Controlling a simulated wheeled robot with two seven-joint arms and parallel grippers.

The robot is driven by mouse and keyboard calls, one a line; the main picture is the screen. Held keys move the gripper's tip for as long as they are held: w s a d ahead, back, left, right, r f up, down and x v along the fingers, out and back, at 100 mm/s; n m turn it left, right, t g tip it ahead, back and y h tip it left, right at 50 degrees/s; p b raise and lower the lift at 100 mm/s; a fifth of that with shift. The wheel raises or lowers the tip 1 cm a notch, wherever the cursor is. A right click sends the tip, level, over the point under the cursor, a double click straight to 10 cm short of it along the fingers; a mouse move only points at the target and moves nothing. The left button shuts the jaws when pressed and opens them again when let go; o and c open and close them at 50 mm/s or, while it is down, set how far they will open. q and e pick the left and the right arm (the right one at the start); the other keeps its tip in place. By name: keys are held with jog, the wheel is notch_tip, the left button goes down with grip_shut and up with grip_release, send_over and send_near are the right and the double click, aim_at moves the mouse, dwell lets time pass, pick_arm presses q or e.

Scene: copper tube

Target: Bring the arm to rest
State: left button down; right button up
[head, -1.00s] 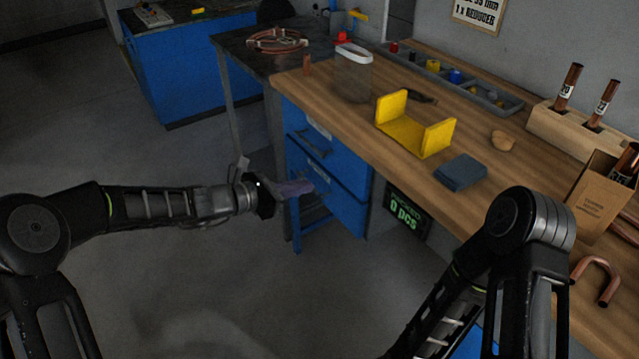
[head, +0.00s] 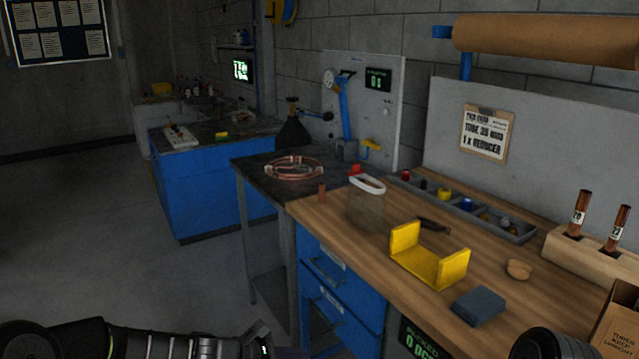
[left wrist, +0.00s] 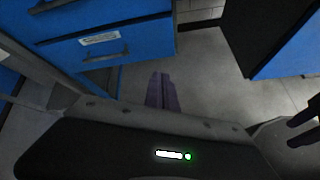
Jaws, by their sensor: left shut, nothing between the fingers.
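My left arm stretches along the bottom edge of the head view. Its gripper (head: 287,353) is almost cut off there, in front of the blue drawers below the bench. In the left wrist view the purple-grey fingers of the left gripper (left wrist: 161,76) lie together, shut and empty, above the grey floor. My right arm shows only as a dark rounded link at the bottom right of the head view.
The wooden workbench (head: 375,275) carries a yellow bracket (head: 428,262), a clear container (head: 366,210), a grey-blue block (head: 478,306) and a tube rack (head: 590,257). A dark table (head: 250,167) holds a copper coil (head: 293,168). Open floor lies at left.

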pick_arm(q)
jog(key=s+a+f+m+g+y+p, duration=0.1)
jog(key=s+a+f+m+g+y, duration=0.1)
jog(key=s+f+m, duration=0.4)
jog(key=s+a+f+m+g+y+p, duration=0.1)
jog(key=s+a+f+m+y+p, duration=0.2)
jog(key=s+f, duration=0.5)
jog(key=s+d+f+m+g+p, duration=0.2)
jog(key=s+m, duration=0.7)
jog(key=s, duration=1)
jog(key=shift+d+f, duration=0.5)
jog(key=shift+g, duration=0.3)
